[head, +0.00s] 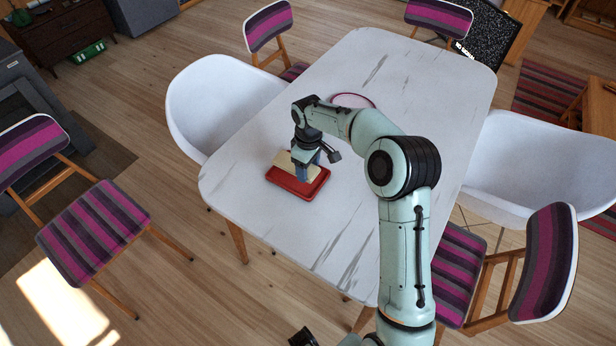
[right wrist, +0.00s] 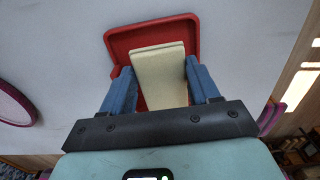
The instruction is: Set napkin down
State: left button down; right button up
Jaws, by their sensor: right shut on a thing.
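The napkin is a cream folded block (head: 283,160), and it also shows in the right wrist view (right wrist: 160,70). My right gripper (head: 306,165) points down over the table, with its blue fingers (right wrist: 163,88) on either side of the napkin, shut on it. A red tray (head: 298,192) lies on the table directly under the napkin, and its rim shows behind the napkin in the right wrist view (right wrist: 150,32). I cannot tell whether the napkin touches the tray's floor. The gripper hides part of napkin and tray. My left gripper is not in view.
The white marble-look table (head: 240,190) is largely bare. A pink-rimmed plate (head: 353,100) lies beyond my right forearm, partly hidden by it. White tub chairs (head: 215,95) and striped chairs (head: 95,225) stand around the table.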

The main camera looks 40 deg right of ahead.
jog(key=shift+f, duration=2.35)
jog(key=shift+f, duration=0.1)
jog(key=o, duration=0.8)
jog(key=shift+f, duration=0.1)
jog(key=shift+o, duration=0.3)
notch_tip(320, 180, up, 12)
jog(key=shift+r+p, duration=0.25)
jog(key=shift+p, duration=0.2)
jog(key=shift+f, duration=0.1)
